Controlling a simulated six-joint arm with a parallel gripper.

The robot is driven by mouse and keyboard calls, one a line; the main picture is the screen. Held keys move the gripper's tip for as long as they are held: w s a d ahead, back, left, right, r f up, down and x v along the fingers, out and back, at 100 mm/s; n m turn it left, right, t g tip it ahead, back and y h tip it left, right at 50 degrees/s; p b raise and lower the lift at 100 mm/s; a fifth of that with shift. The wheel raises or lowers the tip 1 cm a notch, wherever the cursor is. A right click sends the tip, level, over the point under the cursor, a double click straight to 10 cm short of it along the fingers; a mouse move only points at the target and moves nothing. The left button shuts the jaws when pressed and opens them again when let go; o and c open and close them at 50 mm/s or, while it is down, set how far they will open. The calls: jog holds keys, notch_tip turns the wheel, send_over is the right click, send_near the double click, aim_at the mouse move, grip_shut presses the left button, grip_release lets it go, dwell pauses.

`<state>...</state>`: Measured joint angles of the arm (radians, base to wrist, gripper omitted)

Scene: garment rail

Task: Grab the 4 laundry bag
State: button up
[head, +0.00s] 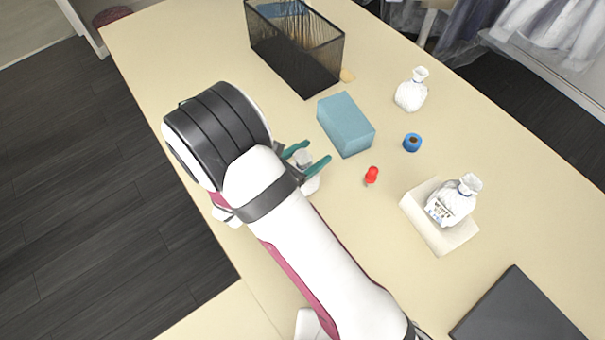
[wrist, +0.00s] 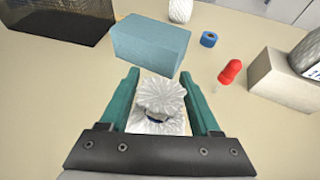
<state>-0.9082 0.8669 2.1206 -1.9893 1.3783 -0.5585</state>
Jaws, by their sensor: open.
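A small white tied bag (wrist: 160,122) stands between the teal fingers of my gripper (wrist: 160,88) in the wrist view. In the head view my gripper (head: 307,160) is over this bag (head: 311,185), mostly hidden by my arm. The fingers are open on either side of its gathered top; contact is unclear. A second white bag (head: 411,91) stands at the far right of the table. A third white bag (head: 450,202), with dark print, sits on a pale block (head: 437,236). I cannot read a 4 on any bag.
A blue-grey block (head: 345,124) lies just beyond my gripper, with a black mesh bin (head: 296,55) behind it. A red pin-like item (head: 371,175) and a blue ring (head: 412,142) lie to the right. A dark flat panel (head: 515,312) lies near the lower right.

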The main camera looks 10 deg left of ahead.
grip_shut()
dwell(0.3)
jog(key=shift+w, duration=0.1)
dwell(1.0)
